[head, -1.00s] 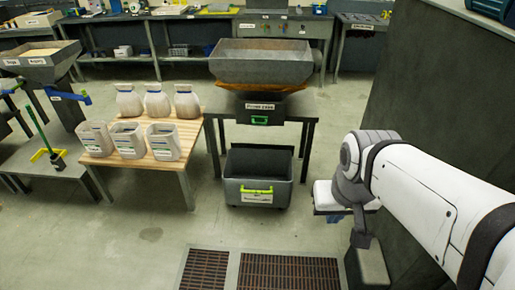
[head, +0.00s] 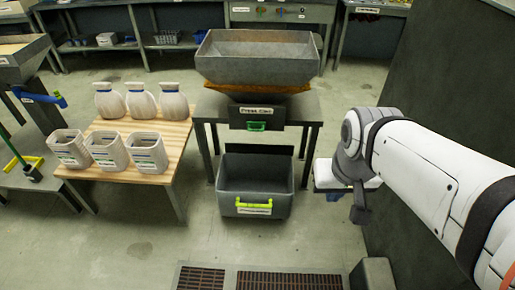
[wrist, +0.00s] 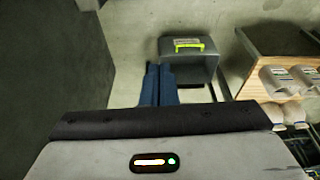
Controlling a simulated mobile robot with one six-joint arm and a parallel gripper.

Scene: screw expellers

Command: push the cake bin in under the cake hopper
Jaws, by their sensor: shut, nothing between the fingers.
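The cake bin (head: 240,203) is a dark grey open bin with a yellow-green handle and a white label on its front. It stands on the floor below the cake hopper (head: 257,65), with its front sticking out past the legs of the hopper stand. The hopper is a grey metal trough with a label reading like "Press Cake" and a green handle below it. My gripper (head: 333,195) is to the right of the bin and apart from it, mostly hidden behind my wrist. In the wrist view, its blue fingers (wrist: 158,84) are together and empty, with the bin (wrist: 190,68) beyond them.
A wooden table (head: 178,150) with several pale jugs and tubs stands left of the bin. A dark wall or panel (head: 395,75) rises on the right. Floor gratings (head: 290,281) lie in front. The floor between them and the bin is clear.

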